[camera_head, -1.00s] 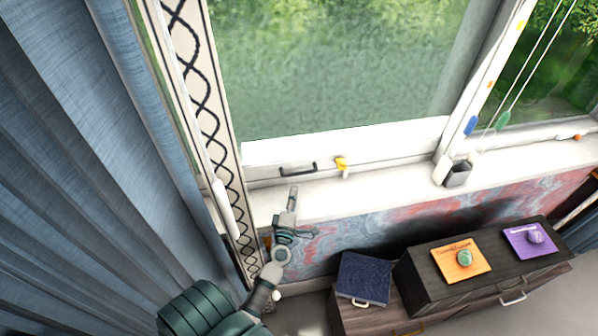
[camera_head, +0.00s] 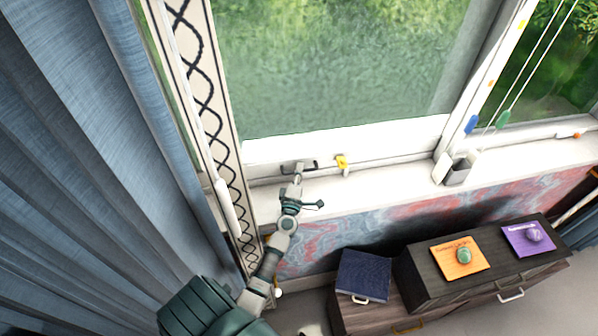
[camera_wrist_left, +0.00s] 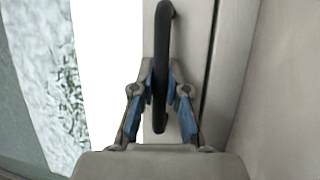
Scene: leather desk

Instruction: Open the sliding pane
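The sliding pane (camera_head: 340,70) is a large glass pane in a white frame, with its bottom rail (camera_head: 380,135) just above the sill. A dark bar handle (camera_head: 312,162) sits low on the left part of this rail. It also shows in the left wrist view (camera_wrist_left: 162,60). My left gripper (camera_head: 298,176) is at the handle, partly covering it in the head view. In the left wrist view its two blue-padded fingers (camera_wrist_left: 160,92) stand on either side of the handle's end, with some space between the pads. My right gripper is not in view.
A yellow latch (camera_head: 342,162) sits right of the handle. A grey cup-like holder (camera_head: 459,172) stands on the sill (camera_head: 400,175). A patterned strip (camera_head: 215,110) and blue curtain (camera_head: 70,150) are at left. Dark drawers (camera_head: 490,275) stand below right.

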